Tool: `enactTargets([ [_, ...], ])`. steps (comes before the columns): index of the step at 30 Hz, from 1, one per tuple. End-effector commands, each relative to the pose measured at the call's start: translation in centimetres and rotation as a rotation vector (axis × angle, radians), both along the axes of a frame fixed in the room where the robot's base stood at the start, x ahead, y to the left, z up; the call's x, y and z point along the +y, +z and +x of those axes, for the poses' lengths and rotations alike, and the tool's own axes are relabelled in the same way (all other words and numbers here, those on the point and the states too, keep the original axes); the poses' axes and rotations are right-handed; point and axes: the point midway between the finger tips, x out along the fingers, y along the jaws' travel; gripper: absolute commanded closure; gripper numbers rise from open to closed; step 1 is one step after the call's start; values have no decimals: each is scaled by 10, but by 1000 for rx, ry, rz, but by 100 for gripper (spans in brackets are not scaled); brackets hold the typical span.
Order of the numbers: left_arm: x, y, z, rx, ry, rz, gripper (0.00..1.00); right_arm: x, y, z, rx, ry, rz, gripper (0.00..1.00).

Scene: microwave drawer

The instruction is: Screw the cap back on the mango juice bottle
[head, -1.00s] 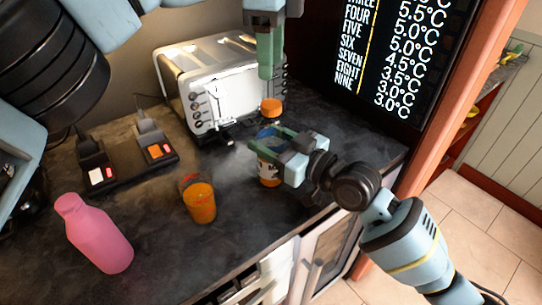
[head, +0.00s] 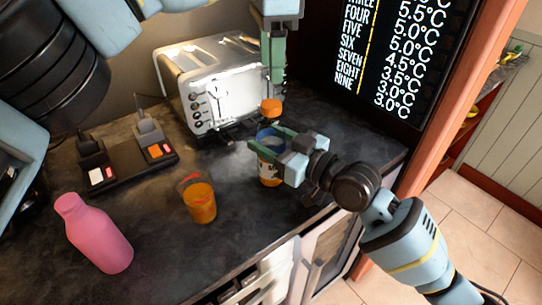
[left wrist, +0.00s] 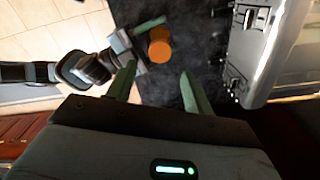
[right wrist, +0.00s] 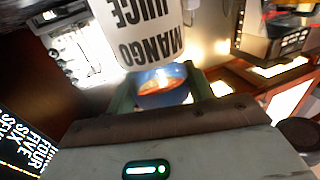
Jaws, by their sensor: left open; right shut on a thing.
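The mango juice bottle (head: 268,174) stands on the dark counter in the head view; its "MANGO JUICE" label (right wrist: 140,35) shows upside down in the right wrist view. My right gripper (head: 264,143) is shut around the bottle at its blue upper part (right wrist: 160,82). The orange cap (head: 271,106) shows just above the bottle's top; I cannot tell whether it touches the neck. My left gripper (head: 274,80) hangs above the cap, open and empty. In the left wrist view the cap (left wrist: 160,46) lies beyond and between its fingertips.
A silver toaster (head: 215,85) stands close behind and left of the bottle. A glass of orange juice (head: 199,200), a pink bottle (head: 98,235) and a black device with red switches (head: 130,168) are further left. A dark temperature board (head: 390,60) rises at the right.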

Motion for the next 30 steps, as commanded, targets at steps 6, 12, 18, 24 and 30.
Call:
enactTargets([
  [6, 1, -30, 0, 3, -1, 0, 49, 0, 0, 0, 0, 0, 0, 100],
  [12, 1, -57, 0, 2, 0, 1, 49, 0, 0, 0, 0, 0, 0, 100],
  [18, 1, -72, 0, 1, 1, 0, 49, 0, 0, 0, 0, 0, 0, 100],
  [24, 0, -75, 0, 1, 1, 0, 49, 0, 0, 0, 1, 0, -1, 100],
  [30, 1, -75, 0, 1, 1, 0, 54, 0, 0, 0, 0, 0, 0, 100],
])
